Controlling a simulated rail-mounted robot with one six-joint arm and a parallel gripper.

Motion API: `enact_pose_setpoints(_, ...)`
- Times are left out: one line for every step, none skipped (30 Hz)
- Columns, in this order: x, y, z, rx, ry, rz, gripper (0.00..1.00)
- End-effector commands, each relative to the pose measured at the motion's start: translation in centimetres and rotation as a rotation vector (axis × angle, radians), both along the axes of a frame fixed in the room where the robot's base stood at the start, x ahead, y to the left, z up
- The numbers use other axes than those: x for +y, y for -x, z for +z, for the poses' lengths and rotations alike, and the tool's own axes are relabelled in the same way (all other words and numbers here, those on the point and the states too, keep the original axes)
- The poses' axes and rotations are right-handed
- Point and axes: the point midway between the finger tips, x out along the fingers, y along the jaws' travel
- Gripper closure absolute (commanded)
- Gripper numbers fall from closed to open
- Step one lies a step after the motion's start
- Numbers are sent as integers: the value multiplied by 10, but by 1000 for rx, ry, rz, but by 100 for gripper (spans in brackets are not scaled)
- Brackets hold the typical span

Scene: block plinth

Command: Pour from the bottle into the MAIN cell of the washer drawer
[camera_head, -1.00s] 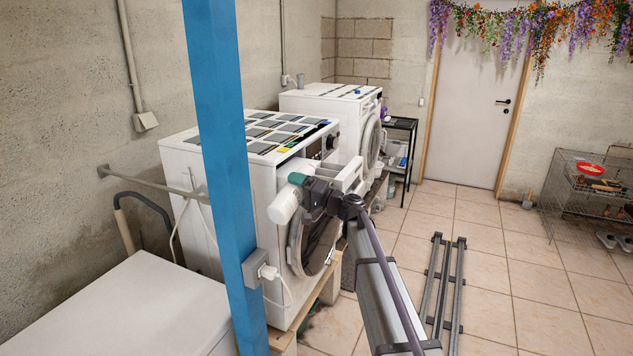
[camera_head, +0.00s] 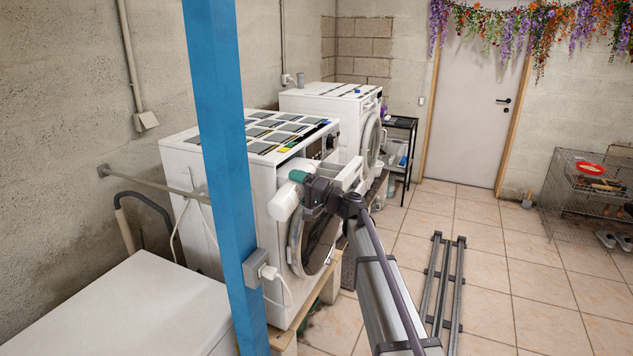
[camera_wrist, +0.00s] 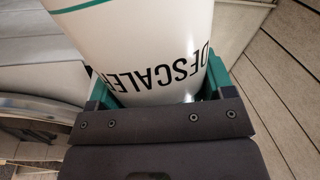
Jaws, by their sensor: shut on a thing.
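A white bottle (camera_head: 284,202) is held in my gripper (camera_head: 301,180) in front of the near washer. In the head view it looks tilted. In the wrist view the bottle (camera_wrist: 140,45) fills the top middle, with a teal line and dark letters reading "DESCALER" upside down. My gripper (camera_wrist: 160,92) is shut on it, with teal pads on either side. The washer drawer (camera_head: 346,178) is pulled out at the washer's upper front, just right of my gripper. Its cells, the bottle's mouth and any liquid cannot be made out.
The near washer (camera_head: 210,215) has dark panels on its top. A blue post (camera_head: 228,170) stands in front of it. A white cable and plug (camera_head: 268,272) hang at the post. A second washer (camera_head: 335,103) stands behind.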

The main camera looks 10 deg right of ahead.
Motion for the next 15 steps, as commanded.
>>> enact_pose_setpoints(0,0,1,2,-2,0,58)
enact_pose_setpoints(0,0,1,4,-3,0,58)
enact_pose_setpoints(0,0,1,6,-4,0,58)
enact_pose_setpoints(0,-1,1,7,-6,0,58)
enact_pose_setpoints(0,-1,2,9,-7,0,58)
enact_pose_setpoints(0,-1,2,11,-9,0,58)
enact_pose_setpoints(-1,-1,2,12,-9,0,58)
enact_pose_setpoints(-1,-1,2,14,-10,0,58)
enact_pose_setpoints(-1,-1,3,16,-12,0,58)
enact_pose_setpoints(-1,-1,3,17,-13,0,58)
enact_pose_setpoints(-1,-1,3,19,-14,0,58)
enact_pose_setpoints(-1,-1,3,20,-15,-1,58)
enact_pose_setpoints(-1,-1,3,22,-16,0,58)
enact_pose_setpoints(-1,-1,4,24,-17,0,58)
enact_pose_setpoints(-2,-1,4,25,-19,-1,58)
